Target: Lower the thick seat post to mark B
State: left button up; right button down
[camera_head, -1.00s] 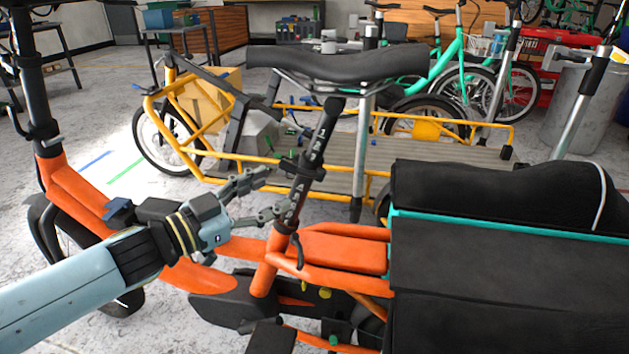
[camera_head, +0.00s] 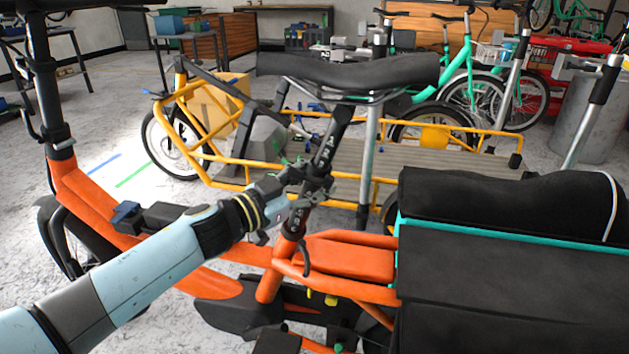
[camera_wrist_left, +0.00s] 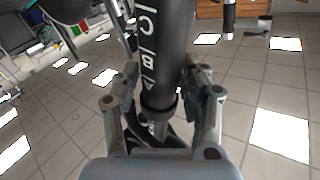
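The thick seat post (camera_head: 323,158) is black with white marks and stands tilted in the orange bike frame (camera_head: 345,257), under a black saddle (camera_head: 350,70). In the left wrist view the post (camera_wrist_left: 163,55) carries the letters C, B and A from top to bottom. A dark collar (camera_wrist_left: 160,106) sits below A. My left gripper (camera_head: 305,187) is at the post, near its middle. In the wrist view its fingers (camera_wrist_left: 160,85) stand on either side of the post, with narrow gaps; firm contact does not show. My right gripper is out of view.
A black cargo box (camera_head: 500,250) with a teal edge stands close on the right. A yellow cargo bike (camera_head: 225,165) stands just behind the post. Open floor (camera_head: 110,150) lies at the left.

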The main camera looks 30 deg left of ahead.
aim_at(302, 221)
pick_arm(q)
jog(key=c, duration=0.7)
jog(key=shift+f, duration=0.1)
grip_shut()
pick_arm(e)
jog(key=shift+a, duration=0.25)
